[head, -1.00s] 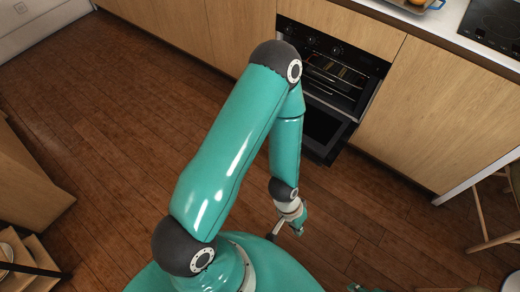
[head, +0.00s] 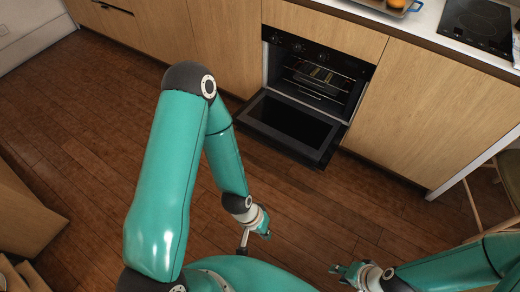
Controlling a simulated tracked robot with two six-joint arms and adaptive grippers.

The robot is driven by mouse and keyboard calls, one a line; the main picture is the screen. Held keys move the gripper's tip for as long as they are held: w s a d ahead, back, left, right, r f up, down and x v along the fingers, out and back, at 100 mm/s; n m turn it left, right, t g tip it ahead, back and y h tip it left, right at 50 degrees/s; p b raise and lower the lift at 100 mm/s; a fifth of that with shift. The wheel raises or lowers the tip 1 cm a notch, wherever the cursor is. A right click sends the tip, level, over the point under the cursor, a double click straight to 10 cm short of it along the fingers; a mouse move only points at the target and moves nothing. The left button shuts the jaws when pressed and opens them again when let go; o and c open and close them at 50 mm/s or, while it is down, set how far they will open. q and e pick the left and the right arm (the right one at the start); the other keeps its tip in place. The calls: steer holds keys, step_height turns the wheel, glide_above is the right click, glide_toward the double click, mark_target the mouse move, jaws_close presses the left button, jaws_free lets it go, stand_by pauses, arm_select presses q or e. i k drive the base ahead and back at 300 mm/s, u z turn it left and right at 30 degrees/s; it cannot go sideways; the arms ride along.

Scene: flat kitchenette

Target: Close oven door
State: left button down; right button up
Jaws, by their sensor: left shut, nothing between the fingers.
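The black built-in oven (head: 318,72) is in the cabinet front at the upper middle of the head view. Its door (head: 290,121) hangs open, lowered flat towards me, and the racks inside show. My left gripper (head: 254,242) is above the floor, on my side of the door and clear of it; it is shut and empty. My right gripper (head: 342,272) is at the bottom, right of the left one and apart from the door. Its fingers are too small in view to tell whether they are open.
Wooden cabinet fronts (head: 420,125) flank the oven. Above is a counter with a cooktop (head: 480,22) and a tray (head: 388,8) holding orange food. A chair (head: 508,190) stands at the right edge. The wooden floor (head: 310,205) before the door is clear.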

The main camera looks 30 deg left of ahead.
mark_target(298, 130)
steer(key=u, duration=0.1)
steer(key=i, duration=1)
steer(key=z, duration=0.05)
